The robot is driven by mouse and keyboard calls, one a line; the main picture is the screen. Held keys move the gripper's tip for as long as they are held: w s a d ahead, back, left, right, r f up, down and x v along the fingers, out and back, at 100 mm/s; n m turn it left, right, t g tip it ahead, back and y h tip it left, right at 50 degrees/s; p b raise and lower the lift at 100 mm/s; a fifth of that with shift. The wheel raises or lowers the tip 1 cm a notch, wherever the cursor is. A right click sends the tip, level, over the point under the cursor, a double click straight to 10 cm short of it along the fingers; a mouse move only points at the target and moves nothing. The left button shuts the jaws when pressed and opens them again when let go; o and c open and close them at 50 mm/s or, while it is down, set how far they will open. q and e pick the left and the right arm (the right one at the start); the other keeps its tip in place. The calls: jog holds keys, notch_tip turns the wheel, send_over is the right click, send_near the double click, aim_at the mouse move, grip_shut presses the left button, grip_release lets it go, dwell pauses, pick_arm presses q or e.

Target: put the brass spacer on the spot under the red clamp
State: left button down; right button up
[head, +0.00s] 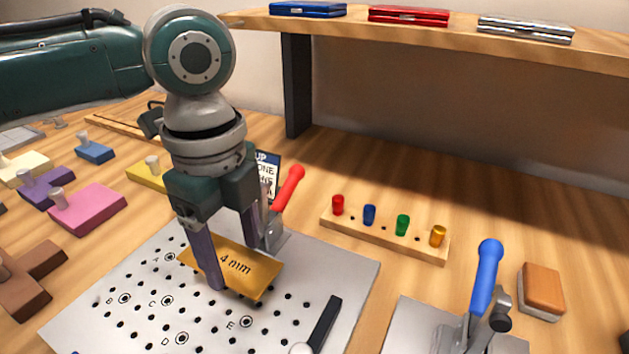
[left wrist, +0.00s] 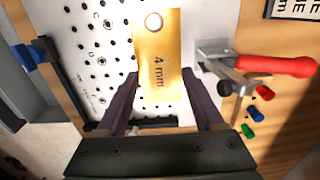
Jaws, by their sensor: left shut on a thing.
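The brass spacer (head: 228,273) is a flat gold plate marked "4 mm", with a round pale feature near one end in the left wrist view (left wrist: 157,60). My left gripper (head: 235,264) is shut on it, one finger on each side. The spacer is over the white perforated plate (head: 345,262); I cannot tell whether it touches it. The red clamp (head: 288,187) stands just behind the spacer, its red handle raised, and is at the right in the left wrist view (left wrist: 275,66). The spot under it is not clearly visible. My right gripper is not in view.
A blue clamp (head: 486,278) on another plate stands front right. A peg rail (head: 385,236) with coloured pegs lies behind the plate. A black bar (head: 325,322) lies at the plate's front right. Several coloured blocks with knobs are at left. A shelf spans the back.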

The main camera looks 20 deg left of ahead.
aim_at(237, 265)
pick_arm(q)
jog(key=shift+f, duration=1.4)
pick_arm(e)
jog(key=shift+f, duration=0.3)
pick_arm(q)
jog(key=shift+f, duration=0.1)
jog(key=shift+f+b, duration=0.1)
jog(key=shift+b, duration=0.2)
jog(key=shift+c, duration=1.4)
grip_release()
